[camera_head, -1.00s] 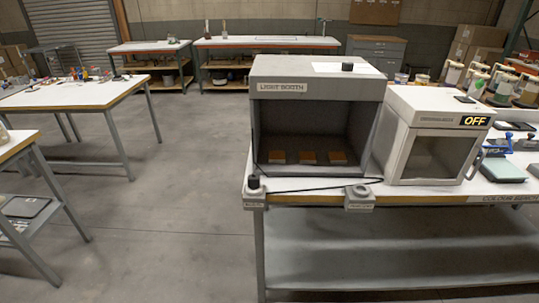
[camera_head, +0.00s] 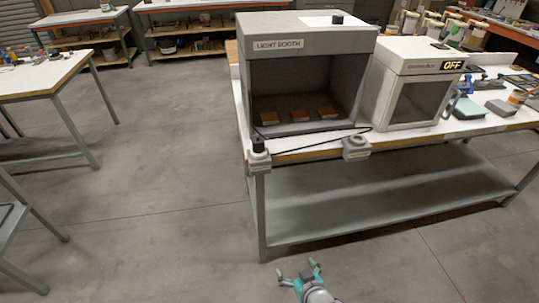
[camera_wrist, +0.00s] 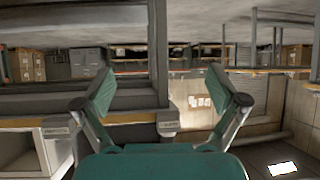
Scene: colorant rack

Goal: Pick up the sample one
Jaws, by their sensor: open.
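Three small orange-brown blocks (camera_head: 298,114) sit in a row on the floor of the grey light booth (camera_head: 305,47). I cannot tell which of them is sample one, as no label on them is readable. My gripper (camera_head: 297,270) is at the bottom of the head view, in front of the bench and well away from the blocks. It is open and empty, and its spread fingers (camera_wrist: 160,85) also show in the wrist view. The blocks cannot be made out in the wrist view.
The booth stands on the colour bench (camera_head: 400,140), beside a white cabinet (camera_head: 408,98) reading OFF. Two small grey units (camera_head: 356,147) and a dark cable are at the bench's front edge. A lower shelf (camera_head: 370,195) lies below.

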